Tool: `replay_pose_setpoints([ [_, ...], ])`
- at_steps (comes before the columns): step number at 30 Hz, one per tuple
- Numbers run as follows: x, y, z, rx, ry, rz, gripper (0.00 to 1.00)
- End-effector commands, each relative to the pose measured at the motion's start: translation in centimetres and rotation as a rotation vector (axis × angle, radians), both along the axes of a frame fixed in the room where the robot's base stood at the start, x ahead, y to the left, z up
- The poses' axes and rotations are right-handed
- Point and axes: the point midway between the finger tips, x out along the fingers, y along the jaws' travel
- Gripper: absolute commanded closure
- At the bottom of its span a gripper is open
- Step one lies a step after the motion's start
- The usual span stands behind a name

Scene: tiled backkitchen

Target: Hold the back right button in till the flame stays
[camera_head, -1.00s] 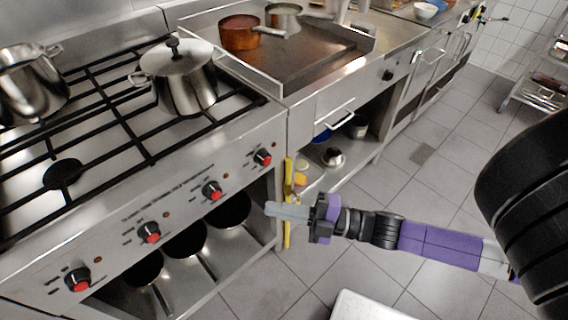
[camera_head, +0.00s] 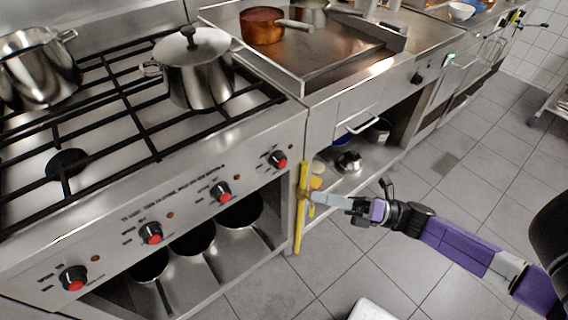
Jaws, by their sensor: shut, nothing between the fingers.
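The stove front carries a row of several black knobs with red centres. The rightmost knob (camera_head: 278,159) is nearest my gripper; others are the second from the right (camera_head: 221,192), the third (camera_head: 151,233) and the leftmost (camera_head: 73,278). I cannot tell from the labels which one is the back right button. A lidded steel pot (camera_head: 197,75) stands on the back right of the black grates (camera_head: 140,110). No flame shows. My gripper (camera_head: 310,198) is shut and empty, right of and below the rightmost knob, apart from it, by the yellow upright strip.
A yellow strip (camera_head: 301,225) runs down the stove's right front edge. A steel pot (camera_head: 40,68) stands at the back left. A griddle with a copper pan (camera_head: 262,26) adjoins the stove. Floor in front is clear except for a white object (camera_head: 370,311).

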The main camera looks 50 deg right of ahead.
Motion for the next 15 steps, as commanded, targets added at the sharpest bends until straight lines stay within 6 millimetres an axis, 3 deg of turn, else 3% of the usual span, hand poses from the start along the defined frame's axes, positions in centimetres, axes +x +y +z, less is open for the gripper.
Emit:
replay_pose_setpoints([
  [5, 1.1, -0.3, 0.0, 0.001, -0.001, 0.002, 1.0],
  [15, 5.3, -1.4, -0.1, 0.002, 0.0, 0.002, 1.0],
])
